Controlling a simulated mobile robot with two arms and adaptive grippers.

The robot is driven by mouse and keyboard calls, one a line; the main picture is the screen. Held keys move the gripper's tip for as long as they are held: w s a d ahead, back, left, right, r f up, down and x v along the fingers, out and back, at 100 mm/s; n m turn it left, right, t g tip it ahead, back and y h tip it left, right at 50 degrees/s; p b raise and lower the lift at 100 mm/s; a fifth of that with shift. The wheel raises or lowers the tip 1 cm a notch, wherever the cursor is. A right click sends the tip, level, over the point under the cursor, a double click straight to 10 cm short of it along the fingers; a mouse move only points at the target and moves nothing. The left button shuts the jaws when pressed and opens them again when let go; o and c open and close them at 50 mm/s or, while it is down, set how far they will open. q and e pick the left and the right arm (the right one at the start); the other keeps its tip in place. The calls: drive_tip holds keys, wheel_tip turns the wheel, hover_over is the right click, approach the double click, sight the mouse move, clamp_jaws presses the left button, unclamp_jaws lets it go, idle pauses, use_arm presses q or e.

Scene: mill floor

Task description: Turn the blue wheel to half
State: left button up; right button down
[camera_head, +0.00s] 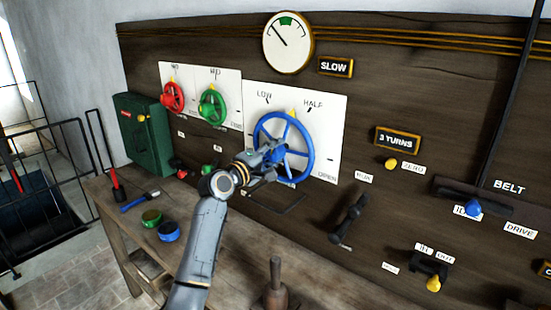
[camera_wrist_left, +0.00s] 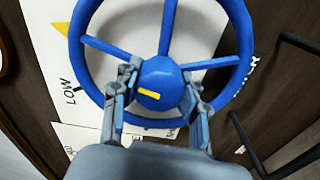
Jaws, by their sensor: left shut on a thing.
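The blue wheel (camera_head: 288,151) is mounted on a white plate (camera_head: 330,125) marked LOW, HALF and OPEN. A yellow pointer (camera_head: 293,112) shows at the top of its rim, between LOW and HALF. My left gripper (camera_head: 272,155) is at the wheel's centre. In the left wrist view, its two fingers (camera_wrist_left: 158,98) close on either side of the blue hub (camera_wrist_left: 158,78), which bears a small yellow mark. The word LOW and a yellow pointer (camera_wrist_left: 61,40) show at the left there. My right gripper is not in view.
A red wheel (camera_head: 173,97) and a green wheel (camera_head: 212,105) stand left of the blue one. A round gauge (camera_head: 288,43) hangs above, beside a SLOW sign (camera_head: 336,66). A black lever (camera_head: 348,220) sits right of my arm. The bench (camera_head: 220,262) below holds tools and small cans.

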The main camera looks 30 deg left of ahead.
use_arm(q)
drive_tip(key=shift+f+m+b, duration=0.1)
drive_tip(key=shift+m+b, duration=0.45)
drive_tip(key=shift+m, duration=0.75)
drive_tip(key=o, duration=1.2)
drive_tip(key=shift+c, duration=0.2)
drive_tip(key=s+a, duration=0.1)
drive_tip(key=s, duration=1.1)
drive_tip(key=shift+f, duration=0.1)
